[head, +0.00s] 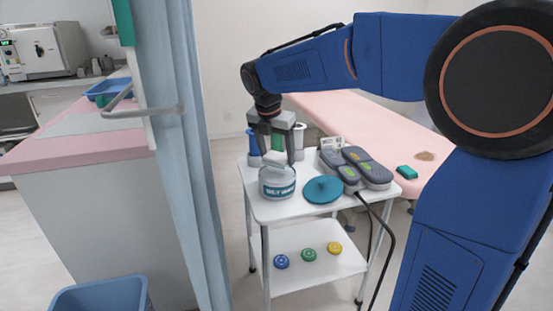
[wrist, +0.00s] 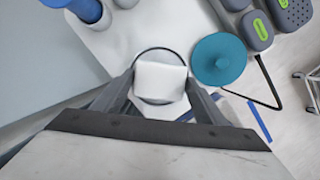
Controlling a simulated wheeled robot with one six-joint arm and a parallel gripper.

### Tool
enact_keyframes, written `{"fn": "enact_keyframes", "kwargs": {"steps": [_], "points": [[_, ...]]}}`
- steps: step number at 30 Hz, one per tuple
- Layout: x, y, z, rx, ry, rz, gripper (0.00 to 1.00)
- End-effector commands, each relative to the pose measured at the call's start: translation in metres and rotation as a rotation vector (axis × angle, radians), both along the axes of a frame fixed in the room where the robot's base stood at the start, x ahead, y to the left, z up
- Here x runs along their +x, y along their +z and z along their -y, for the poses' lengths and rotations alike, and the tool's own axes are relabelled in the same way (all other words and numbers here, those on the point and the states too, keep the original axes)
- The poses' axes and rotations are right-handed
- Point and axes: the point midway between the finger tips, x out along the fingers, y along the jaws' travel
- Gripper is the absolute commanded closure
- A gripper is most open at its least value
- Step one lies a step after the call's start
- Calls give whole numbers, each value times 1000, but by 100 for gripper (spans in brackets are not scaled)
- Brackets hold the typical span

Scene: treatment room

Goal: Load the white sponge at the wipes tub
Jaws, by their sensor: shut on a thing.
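The wipes tub (head: 277,184) is an open, clear round container with a teal label, upright at the near left of the white trolley top. Its teal round lid (head: 323,189) lies beside it, to the right; the lid also shows in the wrist view (wrist: 219,59). The white sponge (wrist: 160,78) is a pale block between my fingers in the wrist view, lined up over the tub's round mouth. My gripper (head: 278,160) points down just above the tub and is shut on the sponge. The head view does not show the sponge clearly, and its exact height over the rim cannot be told.
Grey devices with coloured buttons (head: 366,168) stand right of the lid, with a cable hanging down. Bottles (head: 252,143) stand behind my gripper. Several coloured discs (head: 309,254) lie on the lower shelf. A curtain (head: 185,150) hangs left; a pink bed (head: 400,140) is behind.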

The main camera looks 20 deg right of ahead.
Motion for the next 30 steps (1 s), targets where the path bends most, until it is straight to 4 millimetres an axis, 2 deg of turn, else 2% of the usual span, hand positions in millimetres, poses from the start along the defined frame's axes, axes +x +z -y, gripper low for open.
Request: {"fn": "enact_keyframes", "kwargs": {"steps": [15,30], "points": [[0,32,0,1,0,1,52],[0,34,0,0,1,0,52]]}}
